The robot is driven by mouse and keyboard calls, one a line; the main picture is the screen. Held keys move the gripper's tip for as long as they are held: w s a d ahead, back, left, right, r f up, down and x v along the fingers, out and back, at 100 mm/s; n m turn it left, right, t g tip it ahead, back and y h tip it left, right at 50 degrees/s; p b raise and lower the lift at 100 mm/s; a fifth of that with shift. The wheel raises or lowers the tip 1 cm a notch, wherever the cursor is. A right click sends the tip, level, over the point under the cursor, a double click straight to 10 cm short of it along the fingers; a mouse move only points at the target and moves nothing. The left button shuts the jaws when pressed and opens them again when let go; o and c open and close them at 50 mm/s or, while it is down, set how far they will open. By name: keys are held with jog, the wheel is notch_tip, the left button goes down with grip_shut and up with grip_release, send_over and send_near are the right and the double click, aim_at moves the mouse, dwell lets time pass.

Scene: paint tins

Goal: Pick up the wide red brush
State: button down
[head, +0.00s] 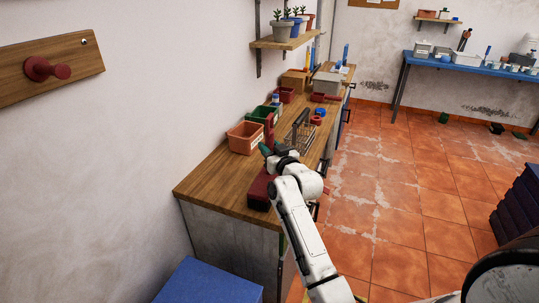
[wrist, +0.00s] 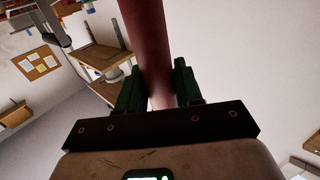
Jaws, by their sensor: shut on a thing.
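My gripper (head: 266,150) is over the wooden counter, with its green fingers beside an upright red piece (head: 269,127). In the wrist view my gripper (wrist: 158,75) is shut on a long, smooth red handle (wrist: 146,38), which I take to be the wide red brush. The handle runs between the two green fingers and out of the top of the view. No bristles can be made out in either view.
A dark red box (head: 259,190) stands on the counter (head: 213,187) below my arm. An orange bin (head: 245,138), a green bin (head: 262,114) and a wire basket (head: 299,137) stand close by. A wall shelf (head: 285,42) hangs above. Tiled floor lies open to the right.

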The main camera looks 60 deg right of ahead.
aim_at(272, 121)
jog(key=shift+r, duration=0.9)
jog(key=s+r, duration=0.1)
jog(key=r, duration=0.1)
jog(key=s+a+r, duration=0.1)
jog(key=s+r, duration=0.2)
jog(key=r, duration=0.1)
jog(key=shift+s+a+r+b, duration=0.35)
jog(key=shift+a+r, duration=0.05)
jog(key=s+a+r, duration=0.3)
jog(key=s+r, duration=0.1)
jog(key=s, duration=0.4)
jog(key=shift+s+a+b, duration=0.2)
jog(key=shift+b, duration=0.25)
jog(key=c, duration=1.3)
grip_release()
jog(key=shift+c, duration=1.5)
